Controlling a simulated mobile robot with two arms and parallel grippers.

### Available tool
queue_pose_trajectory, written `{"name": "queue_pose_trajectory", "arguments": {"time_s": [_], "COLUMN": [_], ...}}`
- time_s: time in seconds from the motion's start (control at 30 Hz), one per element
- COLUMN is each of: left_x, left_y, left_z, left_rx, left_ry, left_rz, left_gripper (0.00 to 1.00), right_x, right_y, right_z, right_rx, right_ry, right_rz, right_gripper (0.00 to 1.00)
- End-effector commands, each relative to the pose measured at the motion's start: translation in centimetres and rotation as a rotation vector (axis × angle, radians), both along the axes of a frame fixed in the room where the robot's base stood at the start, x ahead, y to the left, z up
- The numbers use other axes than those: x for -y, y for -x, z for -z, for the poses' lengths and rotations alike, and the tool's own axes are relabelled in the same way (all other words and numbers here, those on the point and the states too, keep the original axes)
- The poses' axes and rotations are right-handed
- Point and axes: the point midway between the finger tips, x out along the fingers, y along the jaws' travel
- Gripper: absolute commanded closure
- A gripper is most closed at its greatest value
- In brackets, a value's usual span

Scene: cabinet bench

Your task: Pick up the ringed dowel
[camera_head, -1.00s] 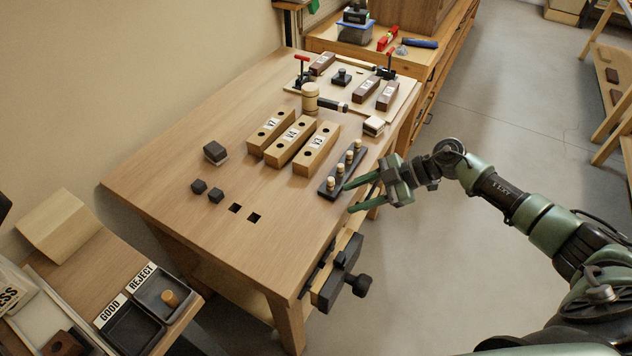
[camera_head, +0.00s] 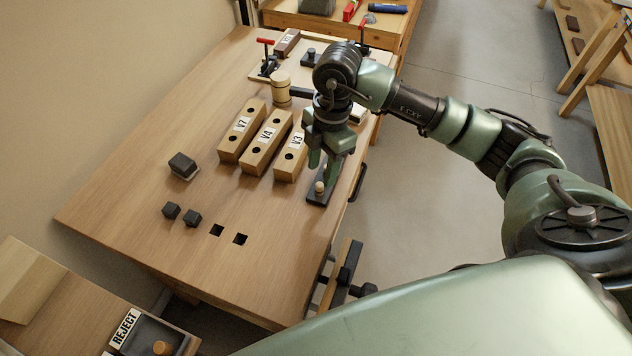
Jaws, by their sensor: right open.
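A dark dowel rack (camera_head: 317,199) lies near the right edge of the bench. One pale dowel (camera_head: 320,187) stands upright at its near end. The rest of the rack and its other dowels are hidden behind my right gripper (camera_head: 325,172). That gripper points down over the rack with its green fingers apart. The fingertips are close to the near dowel; I cannot tell whether a dowel is between them. No ring can be made out on the visible dowel. My left gripper is out of view.
Wooden blocks marked V7 (camera_head: 235,147), V4 (camera_head: 257,157) and V3 (camera_head: 284,171) stand just left of the rack. A mallet (camera_head: 280,90) lies behind them. Dark cubes (camera_head: 171,210) and two square holes are at the left front. The REJECT tray (camera_head: 143,331) holds a dowel.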

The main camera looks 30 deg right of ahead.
Motion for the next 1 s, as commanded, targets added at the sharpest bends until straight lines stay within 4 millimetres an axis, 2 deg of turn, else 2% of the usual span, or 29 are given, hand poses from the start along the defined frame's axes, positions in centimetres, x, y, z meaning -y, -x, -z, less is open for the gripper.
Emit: {"name": "queue_pose_trajectory", "arguments": {"time_s": [0.2,0.3,0.43,0.67,0.8,0.83,1.0], "left_x": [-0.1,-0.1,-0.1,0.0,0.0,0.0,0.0], "left_y": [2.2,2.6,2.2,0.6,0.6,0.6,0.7], "left_z": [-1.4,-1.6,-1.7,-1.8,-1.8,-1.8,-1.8], "left_rx": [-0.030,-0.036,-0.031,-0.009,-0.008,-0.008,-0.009], "left_ry": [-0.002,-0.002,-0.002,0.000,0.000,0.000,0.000], "left_rz": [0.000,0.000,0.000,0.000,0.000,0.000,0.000], "left_gripper": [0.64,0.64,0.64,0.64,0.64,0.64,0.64], "right_x": [-0.2,-0.3,-0.4,-0.4,-0.4,-0.4,-0.4], "right_y": [-0.2,-0.2,-0.2,-0.3,-0.3,-0.3,-0.3], "right_z": [2.7,4.3,5.3,5.5,5.5,5.5,5.5], "right_rx": [-0.004,-0.004,-0.001,0.000,0.000,0.000,0.000], "right_ry": [-0.002,-0.002,-0.003,-0.003,-0.003,-0.003,-0.003], "right_rz": [0.000,0.000,-0.002,-0.002,-0.002,-0.002,-0.002], "right_gripper": [0.58,0.58,0.58,0.58,0.97,1.00,1.00]}}
